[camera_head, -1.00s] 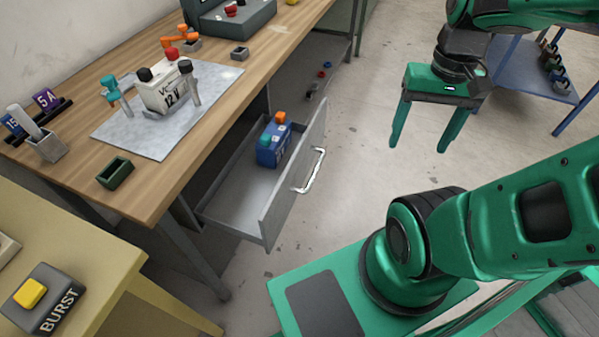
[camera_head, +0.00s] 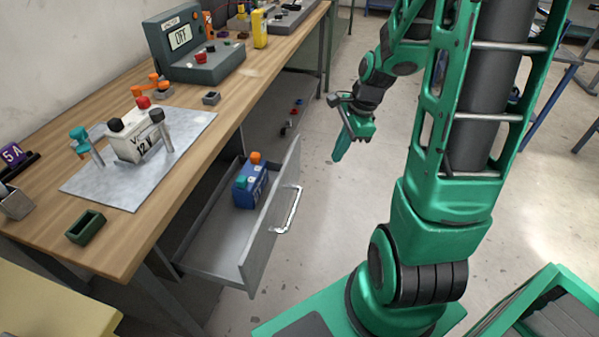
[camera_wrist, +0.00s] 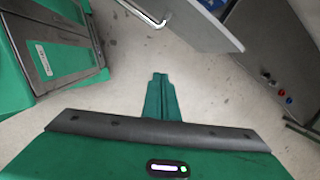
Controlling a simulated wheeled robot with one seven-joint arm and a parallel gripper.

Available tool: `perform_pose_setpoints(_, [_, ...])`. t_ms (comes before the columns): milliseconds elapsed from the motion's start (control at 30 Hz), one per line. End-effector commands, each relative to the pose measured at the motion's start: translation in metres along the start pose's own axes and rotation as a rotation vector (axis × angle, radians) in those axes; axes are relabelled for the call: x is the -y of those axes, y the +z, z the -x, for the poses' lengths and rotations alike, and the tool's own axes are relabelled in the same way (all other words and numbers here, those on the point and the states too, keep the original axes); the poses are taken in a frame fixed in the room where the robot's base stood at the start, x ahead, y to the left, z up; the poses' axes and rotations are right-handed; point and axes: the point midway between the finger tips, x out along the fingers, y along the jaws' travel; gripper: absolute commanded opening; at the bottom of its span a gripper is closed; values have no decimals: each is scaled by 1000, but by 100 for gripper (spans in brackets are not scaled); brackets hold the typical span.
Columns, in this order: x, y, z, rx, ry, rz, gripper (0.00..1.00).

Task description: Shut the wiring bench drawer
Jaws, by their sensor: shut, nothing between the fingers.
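The wiring bench drawer (camera_head: 261,251) stands open, pulled out below the bench top on its right side. Its pale bar handle (camera_head: 288,211) is on the front panel. A blue battery block (camera_head: 245,190) with an orange and a teal cap sits inside the drawer. My gripper (camera_head: 341,151) is to the right of and beyond the handle, in the air over the floor, apart from the drawer. Its fingers are together and empty. In the wrist view the shut fingers (camera_wrist: 158,83) point at bare floor, and the drawer front (camera_wrist: 188,20) with part of its handle shows at the top.
The wooden bench (camera_head: 150,225) carries a white 12 V battery (camera_head: 136,143) on a metal sheet, a green tray (camera_head: 86,227) and a grey meter box (camera_head: 200,62). A yellow table (camera_head: 50,305) stands at the lower left. The floor right of the drawer is clear.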

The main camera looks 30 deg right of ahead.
Motion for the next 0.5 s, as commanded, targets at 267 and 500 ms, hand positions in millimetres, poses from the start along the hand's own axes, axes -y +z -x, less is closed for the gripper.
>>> perform_pose_setpoints(267, [35,7,-47,116,-19,-399,0])
perform_pose_setpoints(500, [41,10,-61,138,-18,-471,0])
